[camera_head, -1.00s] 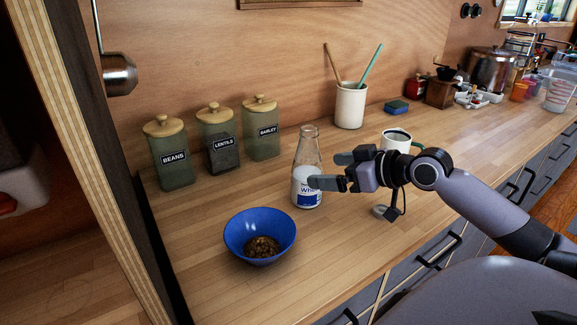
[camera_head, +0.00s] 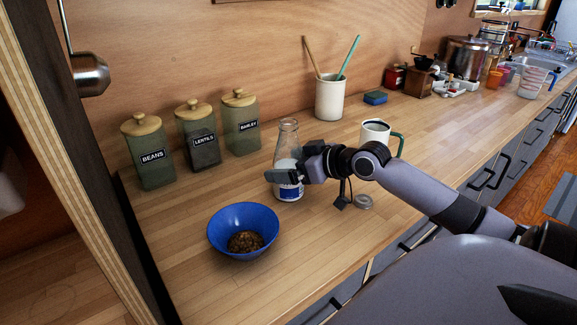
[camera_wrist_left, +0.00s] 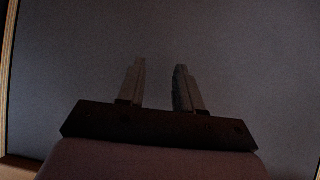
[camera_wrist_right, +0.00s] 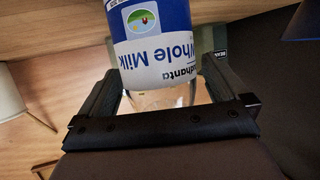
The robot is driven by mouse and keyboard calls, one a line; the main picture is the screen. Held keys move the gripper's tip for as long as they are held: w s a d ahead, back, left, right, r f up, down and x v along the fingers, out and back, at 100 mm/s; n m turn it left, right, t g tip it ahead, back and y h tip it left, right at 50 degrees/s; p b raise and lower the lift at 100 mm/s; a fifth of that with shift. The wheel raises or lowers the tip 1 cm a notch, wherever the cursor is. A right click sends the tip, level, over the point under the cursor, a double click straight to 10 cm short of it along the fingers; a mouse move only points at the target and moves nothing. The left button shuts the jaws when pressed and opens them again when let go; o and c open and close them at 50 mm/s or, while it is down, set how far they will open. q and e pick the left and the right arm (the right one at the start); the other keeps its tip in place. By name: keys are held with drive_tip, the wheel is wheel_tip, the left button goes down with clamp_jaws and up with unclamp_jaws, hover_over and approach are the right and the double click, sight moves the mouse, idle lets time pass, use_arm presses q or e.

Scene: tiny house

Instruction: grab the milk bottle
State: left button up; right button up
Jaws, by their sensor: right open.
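The milk bottle (camera_head: 289,192) is clear glass with a blue and white label and stands upright on the wooden counter. My right gripper (camera_head: 285,170) is at the bottle, its fingers level with the bottle's middle. In the right wrist view the bottle (camera_wrist_right: 152,50) sits between the two spread fingers of that gripper (camera_wrist_right: 158,88), label reading "Whole Milk". I cannot tell whether a finger touches the glass. My left gripper (camera_wrist_left: 160,85) shows only in the left wrist view, with its fingers apart and nothing between them, facing a plain dark surface.
A blue bowl (camera_head: 243,230) of brown food stands in front of the bottle. Labelled jars (camera_head: 198,134) stand at the back left. A white mug (camera_head: 375,133) with a green handle and a small lid (camera_head: 363,202) are to the right. A utensil crock (camera_head: 329,98) stands behind.

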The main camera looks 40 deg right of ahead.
drive_tip(key=shift+w, duration=0.1)
drive_tip(key=c, duration=1.3)
drive_tip(key=shift+r, duration=0.1)
drive_tip(key=shift+c, duration=1.3)
drive_tip(key=shift+r, duration=0.1)
wheel_tip(320, 180, up, 20)
drive_tip(key=p, duration=0.1)
drive_tip(key=shift+f, duration=0.2)
